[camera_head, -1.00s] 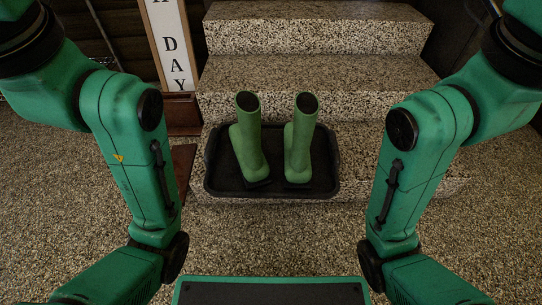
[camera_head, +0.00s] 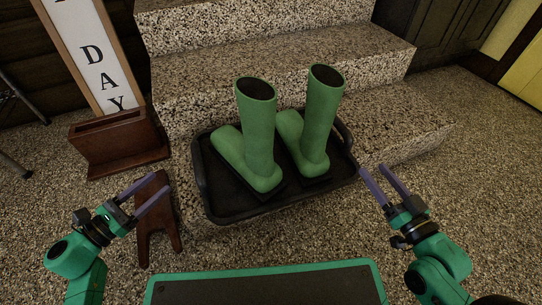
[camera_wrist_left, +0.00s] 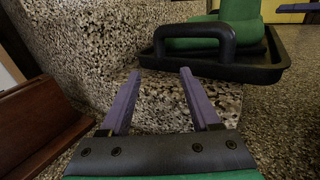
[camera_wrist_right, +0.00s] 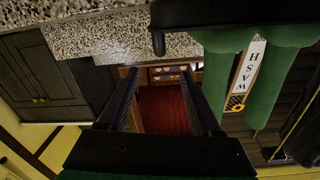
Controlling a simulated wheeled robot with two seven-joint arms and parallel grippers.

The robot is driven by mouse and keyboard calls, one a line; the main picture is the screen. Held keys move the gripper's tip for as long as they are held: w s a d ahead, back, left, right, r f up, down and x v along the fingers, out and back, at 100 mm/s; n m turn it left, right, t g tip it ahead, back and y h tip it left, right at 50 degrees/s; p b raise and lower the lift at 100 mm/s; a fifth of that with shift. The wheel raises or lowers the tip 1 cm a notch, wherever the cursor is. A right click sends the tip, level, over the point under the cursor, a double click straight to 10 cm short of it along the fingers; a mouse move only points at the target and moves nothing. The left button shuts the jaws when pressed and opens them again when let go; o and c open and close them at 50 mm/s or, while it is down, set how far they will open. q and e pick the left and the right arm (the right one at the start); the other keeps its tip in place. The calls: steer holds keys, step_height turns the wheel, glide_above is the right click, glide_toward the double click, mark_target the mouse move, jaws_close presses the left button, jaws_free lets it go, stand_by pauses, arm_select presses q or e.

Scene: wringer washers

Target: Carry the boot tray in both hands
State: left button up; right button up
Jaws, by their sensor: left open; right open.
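The black boot tray (camera_head: 215,205) rests on the lowest speckled stone step in the head view, a little turned. Two green rubber boots (camera_head: 258,140) (camera_head: 322,115) stand upright in it. My left gripper (camera_head: 144,191) is open and empty, to the left of the tray and apart from it. In the left wrist view the tray's raised black handle (camera_wrist_left: 188,40) stands beyond the open fingers (camera_wrist_left: 155,85). My right gripper (camera_head: 378,174) is open and empty, just right of the tray's right end. The right wrist view shows part of the tray (camera_wrist_right: 235,12) beside the green boots (camera_wrist_right: 270,80).
Stone steps (camera_head: 240,75) rise behind the tray. A brown wooden planter box (camera_head: 118,140) with a lettered sign (camera_head: 95,50) stands at left. A brown wooden boot jack (camera_head: 158,225) lies on the pebbled floor by my left gripper. The floor at right (camera_head: 480,150) is clear.

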mark_target(197, 151)
arm_select(q)
steer(key=x, duration=1.4)
steer(key=shift+w+d, duration=0.2)
arm_select(e)
steer(key=x, duration=1.4)
steer(key=shift+w+a, duration=0.15)
steer(key=shift+w, duration=0.15)
arm_select(q)
steer(key=shift+c, duration=0.3)
arm_select(e)
steer(key=shift+c, duration=0.3)
arm_select(q)
jaws_close()
arm_select(e)
jaws_close()
